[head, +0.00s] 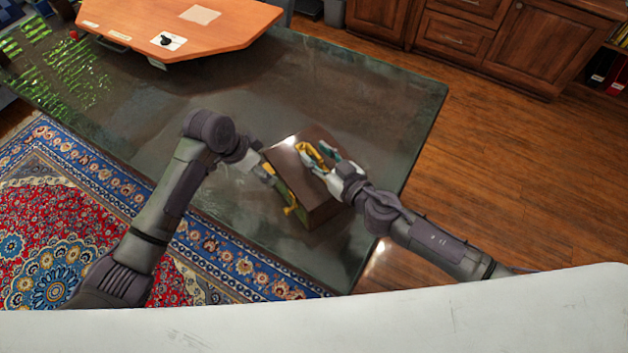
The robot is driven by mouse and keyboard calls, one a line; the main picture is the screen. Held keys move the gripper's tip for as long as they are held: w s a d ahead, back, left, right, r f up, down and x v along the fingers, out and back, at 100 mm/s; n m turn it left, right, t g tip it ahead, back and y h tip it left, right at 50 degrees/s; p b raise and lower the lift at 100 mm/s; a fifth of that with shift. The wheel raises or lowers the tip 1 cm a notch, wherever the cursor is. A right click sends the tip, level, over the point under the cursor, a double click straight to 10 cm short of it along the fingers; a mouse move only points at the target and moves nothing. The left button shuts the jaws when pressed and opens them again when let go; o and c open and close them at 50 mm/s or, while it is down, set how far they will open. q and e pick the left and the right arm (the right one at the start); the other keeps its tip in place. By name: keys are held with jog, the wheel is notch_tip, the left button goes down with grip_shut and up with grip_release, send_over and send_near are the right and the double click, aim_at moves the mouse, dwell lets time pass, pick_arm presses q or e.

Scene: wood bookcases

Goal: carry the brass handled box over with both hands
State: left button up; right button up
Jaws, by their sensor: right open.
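The brown box (318,207) stands on the dark tabletop near its right end. A brass-coloured part (309,155) shows at its upper side, and another (291,210) shows low on its left side. My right gripper (320,157) is over the box from the right, its fingers open around the upper brass part. I cannot tell if they touch it. My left gripper (271,178) is at the box's left side, close to the lower brass part. Its fingers are small and partly lost against the box, so its opening is unclear.
The dark table (330,85) has free room behind and left of the box. An orange-brown board (180,25) lies at the far left, with green glassy pieces (60,70) beside it. A patterned rug (80,215) and wood cabinets (470,40) are beyond the table edges.

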pick_arm(q)
jog(key=shift+f, duration=0.15)
pick_arm(e)
jog(key=shift+w+a, duration=0.1)
pick_arm(q)
jog(key=c, duration=0.8)
pick_arm(e)
jog(key=c, duration=0.8)
pick_arm(q)
grip_shut()
pick_arm(e)
grip_shut()
